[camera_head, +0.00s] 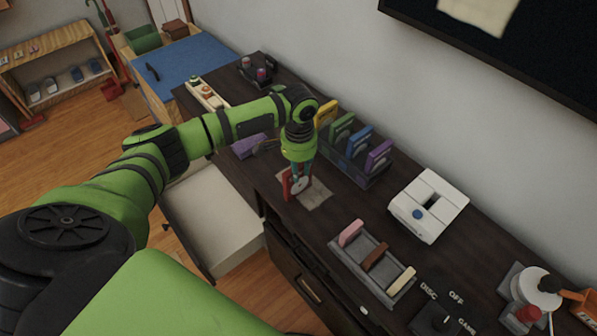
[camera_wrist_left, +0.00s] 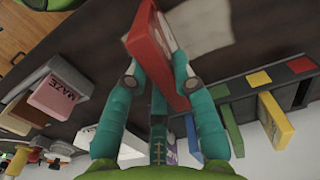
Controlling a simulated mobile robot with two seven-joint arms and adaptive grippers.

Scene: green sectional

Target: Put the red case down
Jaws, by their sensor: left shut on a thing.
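The red case (camera_head: 287,186) is upright in my left gripper (camera_head: 297,182), over or on the left edge of a pale square mat (camera_head: 319,200) on the dark cabinet. I cannot tell whether the case's lower edge touches the surface. My right gripper is in neither view.
A dark rack (camera_head: 360,172) holds yellow, green, blue and purple cases behind the gripper. A grey tray (camera_head: 345,258) with pink, brown and cream pieces lies nearer. A white device (camera_head: 440,198) stands to the right. An open drawer (camera_head: 215,220) juts out left.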

